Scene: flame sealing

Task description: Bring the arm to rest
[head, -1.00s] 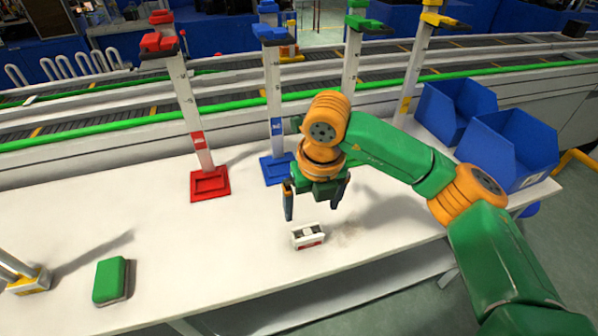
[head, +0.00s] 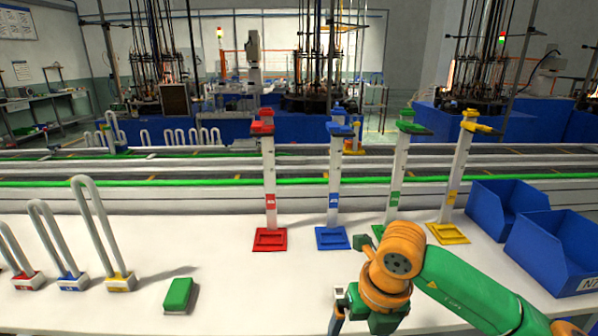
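My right arm comes in from the lower right, in green and orange. Its gripper (head: 366,322) points down over the table at the bottom edge of the head view. One finger stands well out to the left of the gripper body, so it looks open. Its fingertips and whatever is below them are cut off by the frame. I see nothing held in the visible part. My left arm and gripper are not in view.
Red (head: 268,180), blue (head: 335,185), green (head: 398,170) and yellow (head: 455,180) stands line the white table (head: 220,270). Blue bins (head: 505,208) are at right. U-shaped tubes (head: 97,230) and a green block (head: 179,294) are at left. The table's middle is clear.

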